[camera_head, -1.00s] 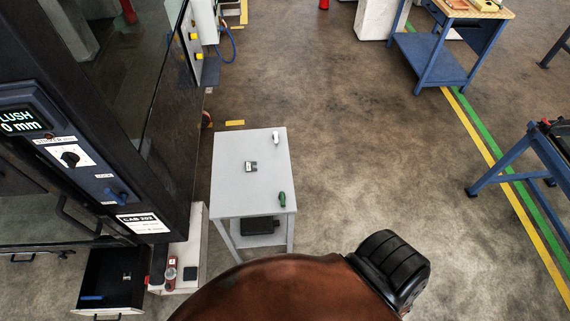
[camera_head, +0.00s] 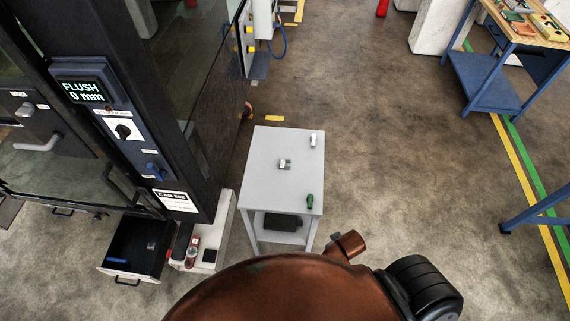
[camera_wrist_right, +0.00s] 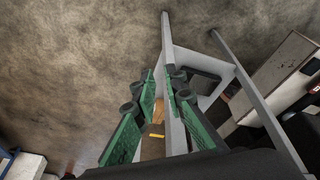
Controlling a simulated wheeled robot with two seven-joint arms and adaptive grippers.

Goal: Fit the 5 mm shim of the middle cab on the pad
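The cab (camera_head: 175,120) stands at the left, with a label that seems to read CAB 202 and a display (camera_head: 82,92) reading FLUSH 0 mm. A small grey piece with a dark middle (camera_head: 285,164) lies on the grey trolley top (camera_head: 262,195); I cannot tell if it is a shim. An open black drawer (camera_head: 118,250) below the cab holds a blue item and a small grey piece. A small black square (camera_head: 209,255) lies on the white step; I cannot tell if it is the pad. My right gripper (camera_wrist_right: 160,85) is open, its green fingers apart beside a pale frame. My left gripper is out of view.
A white item (camera_head: 313,140) and a green-handled item (camera_head: 310,201) lie on the trolley's right side, with a dark box (camera_head: 282,222) on its lower shelf. Floor right of the trolley is clear.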

